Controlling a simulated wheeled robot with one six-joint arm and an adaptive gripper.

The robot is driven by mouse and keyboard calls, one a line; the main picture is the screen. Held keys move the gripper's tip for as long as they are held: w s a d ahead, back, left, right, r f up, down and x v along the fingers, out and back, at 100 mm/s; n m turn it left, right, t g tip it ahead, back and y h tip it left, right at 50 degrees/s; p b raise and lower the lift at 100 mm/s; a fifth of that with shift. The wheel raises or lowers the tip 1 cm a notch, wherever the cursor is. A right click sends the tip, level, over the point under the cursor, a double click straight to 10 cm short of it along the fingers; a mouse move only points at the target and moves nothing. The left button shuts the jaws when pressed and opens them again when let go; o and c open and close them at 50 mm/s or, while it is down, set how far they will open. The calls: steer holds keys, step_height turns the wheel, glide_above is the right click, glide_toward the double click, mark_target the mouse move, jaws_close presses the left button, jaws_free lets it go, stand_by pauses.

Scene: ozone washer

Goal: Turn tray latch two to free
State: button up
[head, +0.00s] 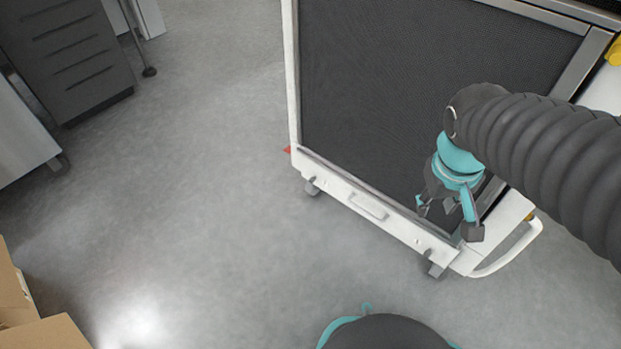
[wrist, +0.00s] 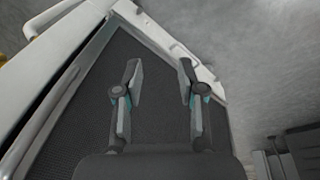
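The dark mesh tray (head: 390,90) lies in a white cart frame, and it also shows in the wrist view (wrist: 150,110). Its white front bar (head: 375,205) has a recessed pull in the middle. A small grey tab, likely a latch (head: 428,254), sits near the bar's right end. A similar grey tab (head: 312,181) sits near its left end. I cannot tell which is latch two or how either is turned. My gripper (head: 446,218) is open and empty, above the tray's near right corner. In the wrist view its fingers (wrist: 160,70) stand apart over the mesh.
A white loop handle (head: 515,255) sticks out at the cart's right corner. A grey drawer cabinet (head: 70,55) stands at the upper left. Cardboard boxes (head: 35,325) are at the lower left. The grey floor (head: 200,200) left of the cart is clear.

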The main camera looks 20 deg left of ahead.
steer(key=w+a+f+n+t+h+p, duration=0.1)
steer(key=w+a+f+n+h+p, duration=0.3)
steer(key=w+a+f+n, duration=0.5)
steer(key=w+a+f+n+t+h+p, duration=0.2)
steer(key=w+a+f+n+h, duration=0.4)
steer(key=a, duration=0.4)
steer(key=n+t+y+p, duration=0.4)
steer(key=n+t, duration=0.8)
glide_toward(310, 182)
steer(key=x, duration=0.8)
steer(key=shift+w+d+r, duration=0.1)
steer(key=shift+w, duration=0.25)
jaws_close()
